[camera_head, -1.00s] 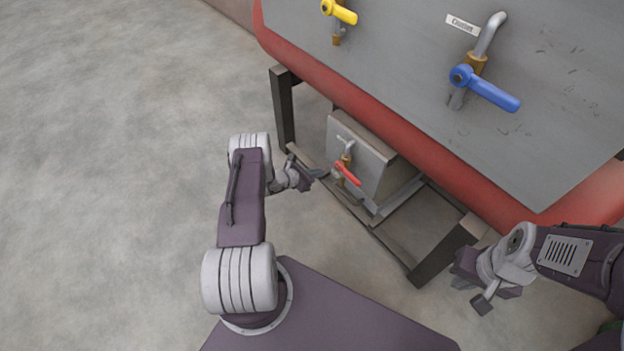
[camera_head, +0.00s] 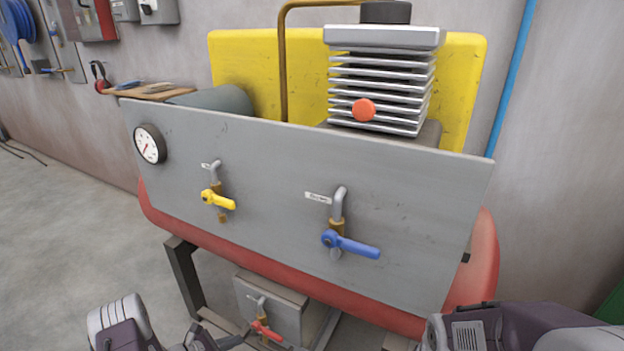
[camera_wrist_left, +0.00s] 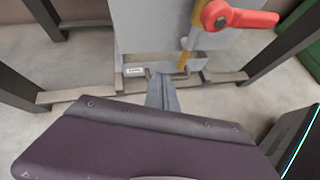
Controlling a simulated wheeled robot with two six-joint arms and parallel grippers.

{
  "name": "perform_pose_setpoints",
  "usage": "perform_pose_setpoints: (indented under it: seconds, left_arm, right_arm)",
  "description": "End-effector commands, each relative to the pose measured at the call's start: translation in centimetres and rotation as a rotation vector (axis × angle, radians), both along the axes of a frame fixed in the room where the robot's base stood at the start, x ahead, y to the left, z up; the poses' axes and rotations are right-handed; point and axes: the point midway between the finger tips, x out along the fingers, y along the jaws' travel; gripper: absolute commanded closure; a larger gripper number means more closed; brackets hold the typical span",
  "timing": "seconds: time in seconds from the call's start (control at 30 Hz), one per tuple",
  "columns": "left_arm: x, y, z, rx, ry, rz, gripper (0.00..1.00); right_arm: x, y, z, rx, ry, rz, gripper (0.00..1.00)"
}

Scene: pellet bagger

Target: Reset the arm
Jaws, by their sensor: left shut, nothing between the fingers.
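My left arm (camera_head: 120,325) comes in at the bottom left of the head view. Its gripper (camera_head: 228,342) is at the bottom edge, partly cut off, just left of the red-handled valve (camera_head: 265,330). In the left wrist view the gripper (camera_wrist_left: 163,92) points ahead with its fingers shut and nothing between them. The red handle (camera_wrist_left: 238,17) is up and to the right of the fingers, apart from them. My right arm (camera_head: 500,325) shows at the bottom right of the head view. Its gripper is out of frame.
A grey panel (camera_head: 270,165) carries a gauge (camera_head: 150,144), a yellow-handled valve (camera_head: 218,200) and a blue-handled valve (camera_head: 350,244). A red tank (camera_head: 270,268) lies behind it on a dark leg frame (camera_head: 184,275). A finned compressor head (camera_head: 380,85) stands above. Open floor (camera_head: 70,235) lies at left.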

Motion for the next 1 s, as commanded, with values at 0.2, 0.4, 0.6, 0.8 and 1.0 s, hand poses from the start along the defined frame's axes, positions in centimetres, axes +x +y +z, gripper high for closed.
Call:
perform_pose_setpoints:
  seconds: [0.2,0.4,0.6,0.8,1.0]
  left_arm:
    - [-6.7,-10.1,12.6,0.342,-0.021,-0.785,1.00]
    - [-14.8,-11.9,20.3,0.742,-0.135,-1.431,1.00]
    - [-18.5,-10.9,25.1,1.070,-0.293,-1.842,1.00]
    - [-19.9,-10.3,30.9,1.280,-0.422,-2.070,1.00]
    - [-19.8,-10.2,37.6,1.275,-0.417,-2.066,1.00]
  right_arm:
    - [0.0,0.0,2.7,0.000,0.000,0.000,1.00]
    - [0.0,0.0,4.2,0.000,0.000,0.000,1.00]
    - [0.0,0.0,5.4,0.000,0.000,0.000,1.00]
    - [0.0,0.0,9.3,0.000,0.001,0.000,1.00]
    - [0.0,0.0,16.1,0.000,-0.001,0.000,1.00]
